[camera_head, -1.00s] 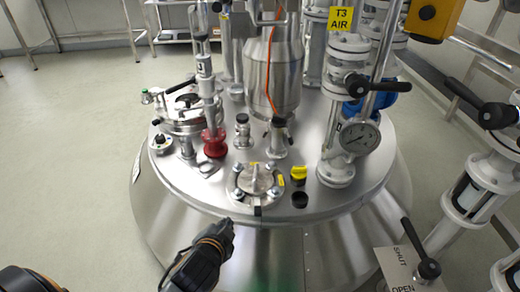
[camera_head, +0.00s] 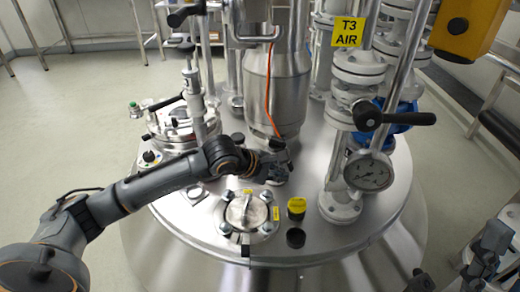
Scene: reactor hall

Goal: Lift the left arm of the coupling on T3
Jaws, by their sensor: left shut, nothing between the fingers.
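My left arm reaches in from the left across the T3 vessel lid (camera_head: 300,255). My left gripper (camera_head: 282,168) is shut and empty, in front of a short upright fitting (camera_head: 277,145) with a dark top at the middle of the lid. This fitting may be the coupling; the gripper hides most of it, and I cannot make out its left arm. I cannot tell whether the fingers touch it. The yellow T3 AIR sign (camera_head: 348,32) hangs on the pipework behind.
A bolted round flange (camera_head: 245,213) and a yellow cap (camera_head: 296,206) lie in front of the gripper. A pressure gauge (camera_head: 369,172) and a black-handled valve (camera_head: 368,117) stand at right. A steel canister (camera_head: 273,90) with an orange cable rises behind.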

